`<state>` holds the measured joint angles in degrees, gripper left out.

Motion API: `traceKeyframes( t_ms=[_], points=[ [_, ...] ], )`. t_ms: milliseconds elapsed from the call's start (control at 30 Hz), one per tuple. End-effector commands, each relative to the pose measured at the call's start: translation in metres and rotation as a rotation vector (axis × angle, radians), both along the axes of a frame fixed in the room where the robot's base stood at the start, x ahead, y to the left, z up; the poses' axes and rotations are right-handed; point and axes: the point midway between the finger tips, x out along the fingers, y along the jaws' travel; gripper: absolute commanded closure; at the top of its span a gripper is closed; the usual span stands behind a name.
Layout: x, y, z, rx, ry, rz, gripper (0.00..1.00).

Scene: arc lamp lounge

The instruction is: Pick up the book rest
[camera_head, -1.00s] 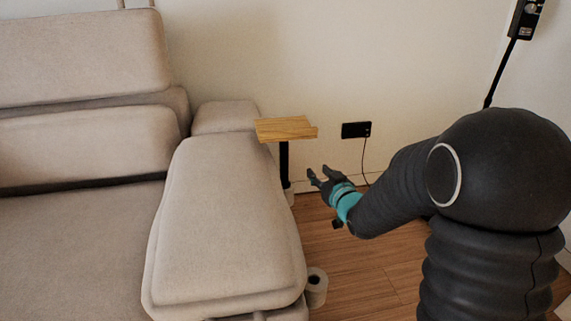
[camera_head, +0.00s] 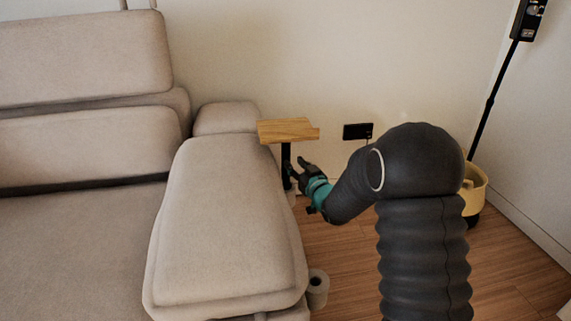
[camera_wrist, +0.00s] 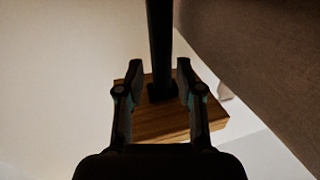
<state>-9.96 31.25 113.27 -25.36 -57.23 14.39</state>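The book rest has a wooden top (camera_head: 287,130) on a black post (camera_head: 286,162), upright beside the sofa arm. My gripper (camera_head: 293,172) is just right of the post and below the top. In the wrist view, my gripper (camera_wrist: 160,72) is open, with one finger on each side of the black post (camera_wrist: 160,40). Gaps show between the post and both fingers. The wooden top (camera_wrist: 165,122) shows beyond and between the fingers. The foot of the book rest is mostly hidden behind the sofa arm and my gripper.
The beige sofa (camera_head: 225,220) stands close on the left. A black device (camera_head: 357,131) is at the wall. A yellow container (camera_head: 477,188) and a black pole (camera_head: 490,100) are at right.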

Motion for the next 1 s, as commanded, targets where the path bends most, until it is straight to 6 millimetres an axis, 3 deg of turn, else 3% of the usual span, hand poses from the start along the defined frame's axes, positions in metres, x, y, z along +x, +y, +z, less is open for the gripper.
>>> traceKeyframes(
  t_ms=[333,667,833,1000],
  points=[
    [0.036,0.024,0.001,0.001,-0.001,0.0,0.64],
    [0.042,0.027,0.001,0.0,0.0,-0.001,0.64],
    [0.042,0.027,0.001,0.0,0.0,-0.001,1.0],
    [0.042,0.027,0.003,0.001,-0.003,-0.001,1.0]
  ],
)
